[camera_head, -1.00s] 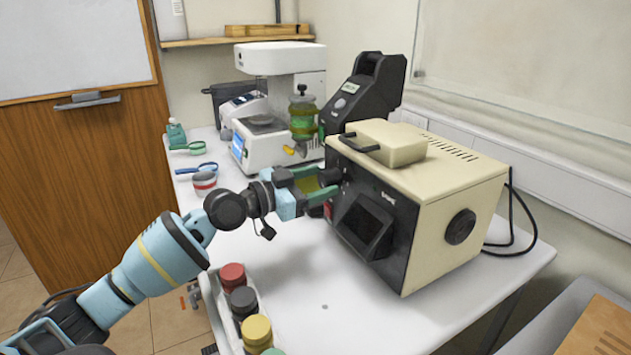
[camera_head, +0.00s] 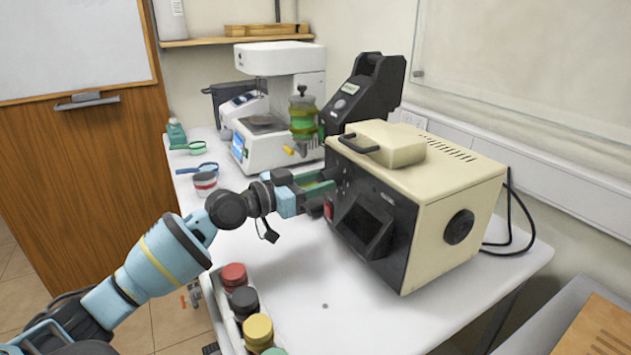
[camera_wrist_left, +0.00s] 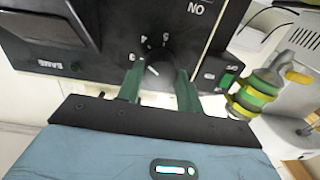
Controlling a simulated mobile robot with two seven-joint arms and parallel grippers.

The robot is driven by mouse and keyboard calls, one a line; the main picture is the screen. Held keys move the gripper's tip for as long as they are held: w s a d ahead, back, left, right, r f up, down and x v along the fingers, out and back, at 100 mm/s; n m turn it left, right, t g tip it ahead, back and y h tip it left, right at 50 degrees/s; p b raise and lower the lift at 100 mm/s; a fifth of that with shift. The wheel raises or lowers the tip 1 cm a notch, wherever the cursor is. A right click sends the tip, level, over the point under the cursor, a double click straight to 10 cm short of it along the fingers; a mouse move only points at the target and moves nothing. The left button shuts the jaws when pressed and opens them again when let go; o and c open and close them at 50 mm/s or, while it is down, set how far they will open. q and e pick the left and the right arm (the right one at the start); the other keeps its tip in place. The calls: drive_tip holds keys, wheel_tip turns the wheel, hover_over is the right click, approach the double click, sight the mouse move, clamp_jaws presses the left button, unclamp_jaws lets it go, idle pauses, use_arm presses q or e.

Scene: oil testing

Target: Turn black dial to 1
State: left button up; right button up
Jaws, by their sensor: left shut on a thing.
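The black dial (camera_wrist_left: 160,78) is on the dark front panel of the beige machine (camera_head: 455,185). In the left wrist view it sits between the green fingers of my left gripper (camera_wrist_left: 159,73), which are shut on it. Numbers around the dial, including 4 and 5, show above it; a small white mark shows on the dial, but I cannot tell which number it points to. In the head view my left gripper (camera_head: 322,184) reaches the panel's left part and hides the dial. My right gripper is not in view.
A red switch (camera_head: 328,210) is just below the gripper. A tray with several colored-lid jars (camera_head: 257,330) stands at the front left.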

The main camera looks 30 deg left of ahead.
use_arm(q)
drive_tip(key=n+p, duration=0.1)
drive_tip(key=n, duration=0.3)
drive_tip(key=shift+r+n, duration=0.15)
drive_tip(key=shift+n, duration=0.15)
drive_tip(key=n+p, duration=0.2)
drive_tip(key=n, duration=0.2)
drive_tip(key=n+p, duration=0.1)
drive_tip(key=n, duration=0.3)
drive_tip(key=shift+r+n+g+p, duration=0.1)
drive_tip(key=shift+n+g+p, duration=0.2)
drive_tip(key=shift+n, duration=0.1)
drive_tip(key=n+p, duration=0.1)
drive_tip(key=n, duration=0.3)
drive_tip(key=shift+p, duration=0.35)
drive_tip(key=n+p, duration=0.1)
drive_tip(key=n, duration=0.2)
drive_tip(key=shift+a+n, duration=0.1)
drive_tip(key=shift+n, duration=0.3)
drive_tip(key=shift+f+n+h, duration=0.15)
drive_tip(key=shift+n, duration=0.55)
drive_tip(key=shift+f+n+h, duration=0.15)
drive_tip(key=shift+n, duration=0.55)
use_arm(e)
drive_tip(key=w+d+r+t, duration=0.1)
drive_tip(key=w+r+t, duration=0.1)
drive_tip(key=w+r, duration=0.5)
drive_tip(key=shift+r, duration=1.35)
use_arm(q)
drive_tip(key=o, duration=1)
